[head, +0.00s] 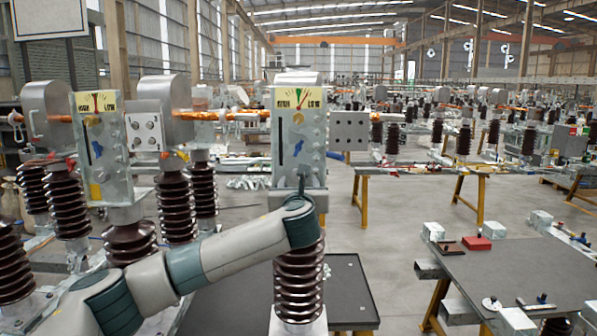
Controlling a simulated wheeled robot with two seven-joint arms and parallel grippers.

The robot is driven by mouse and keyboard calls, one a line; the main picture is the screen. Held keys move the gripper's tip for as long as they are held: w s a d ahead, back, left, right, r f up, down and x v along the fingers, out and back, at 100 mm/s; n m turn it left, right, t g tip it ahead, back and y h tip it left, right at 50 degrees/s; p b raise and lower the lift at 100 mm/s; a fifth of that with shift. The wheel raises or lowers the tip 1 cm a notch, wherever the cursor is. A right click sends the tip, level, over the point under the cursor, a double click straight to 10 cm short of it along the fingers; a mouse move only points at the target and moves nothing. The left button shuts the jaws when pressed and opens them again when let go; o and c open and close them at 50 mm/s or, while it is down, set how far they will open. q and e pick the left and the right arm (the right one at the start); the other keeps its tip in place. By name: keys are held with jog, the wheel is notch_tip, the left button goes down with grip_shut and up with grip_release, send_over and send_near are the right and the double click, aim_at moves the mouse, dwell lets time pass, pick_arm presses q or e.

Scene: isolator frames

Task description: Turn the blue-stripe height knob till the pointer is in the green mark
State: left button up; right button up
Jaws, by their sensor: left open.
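Two upright grey metal panels stand on brown ribbed insulators: a near-centre panel (318,165) and a left panel (118,165). Each has a yellow dial plate at its top; the centre dial (299,98) has a pointer and small red and green marks, too small to read exactly. Below it are a yellowish round knob (298,118) and a blue part (305,141), whose stripe I cannot make out. My left gripper (301,180) is small and dark at the centre panel's lower front, below the blue part; it is open, and contact cannot be told. My right gripper is not in view.
A dark-topped table (520,265) with blocks and small parts stands at the right. A dark table (345,285) lies behind the centre insulator (299,280). Floor shows between the tables.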

aim_at(299, 178)
pick_arm(q)
jog(key=shift+w+p, duration=0.85)
jog(key=shift+w, duration=1.3)
jog(key=shift+c, duration=0.3)
jog(key=c, duration=1)
